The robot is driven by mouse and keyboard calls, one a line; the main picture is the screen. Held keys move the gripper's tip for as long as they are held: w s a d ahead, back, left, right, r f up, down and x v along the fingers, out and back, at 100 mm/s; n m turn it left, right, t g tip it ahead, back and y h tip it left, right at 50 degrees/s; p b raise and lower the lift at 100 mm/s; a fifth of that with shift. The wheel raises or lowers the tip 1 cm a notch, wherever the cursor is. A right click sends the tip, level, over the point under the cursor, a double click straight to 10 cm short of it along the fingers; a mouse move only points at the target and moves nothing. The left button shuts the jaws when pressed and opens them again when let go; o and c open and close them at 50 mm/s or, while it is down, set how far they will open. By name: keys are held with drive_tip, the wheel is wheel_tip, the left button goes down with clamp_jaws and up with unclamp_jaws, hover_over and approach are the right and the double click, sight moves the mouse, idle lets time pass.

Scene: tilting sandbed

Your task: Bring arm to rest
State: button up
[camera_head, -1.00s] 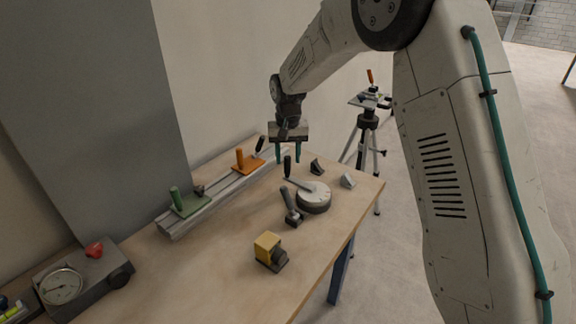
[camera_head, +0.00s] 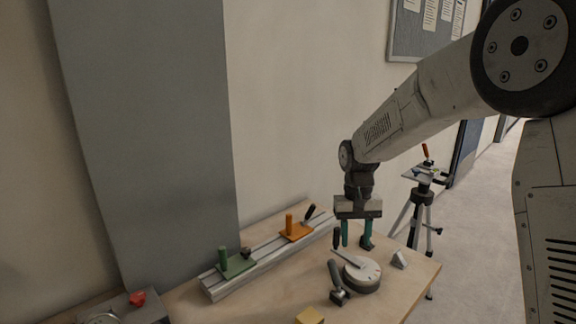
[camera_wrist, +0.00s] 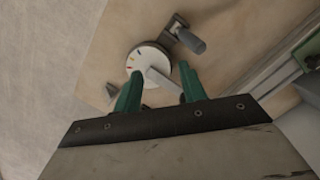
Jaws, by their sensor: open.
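My gripper (camera_head: 355,236) hangs pointing down over the workbench, its two green fingers apart with nothing between them. It is above the far end of the bench, close to the round white dial plate (camera_head: 362,272). In the wrist view the gripper (camera_wrist: 160,92) shows its fingers spread, with the dial plate (camera_wrist: 147,60) and its pale lever seen below and between them. How high the fingertips are above the bench is hard to tell.
A rail (camera_head: 270,257) carries a green clamp (camera_head: 236,263) and an orange clamp (camera_head: 297,230). A dark-handled clamp (camera_head: 338,284), a grey wedge (camera_head: 399,259) and a yellow block (camera_head: 309,315) are on the bench (camera_head: 270,300). A tripod (camera_head: 421,205) stands behind; a grey column (camera_head: 150,140) is left.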

drive_tip(key=s+d+r+t, duration=0.1)
drive_tip(key=s+r, duration=0.3)
drive_tip(key=s, duration=0.7)
drive_tip(key=s+d+r+t, duration=0.1)
drive_tip(key=s+d+r, duration=0.3)
drive_tip(key=s, duration=0.7)
drive_tip(key=s+d+r+t, duration=0.1)
drive_tip(key=s+r, duration=0.3)
drive_tip(key=s, duration=0.8)
drive_tip(key=shift+d, duration=0.8)
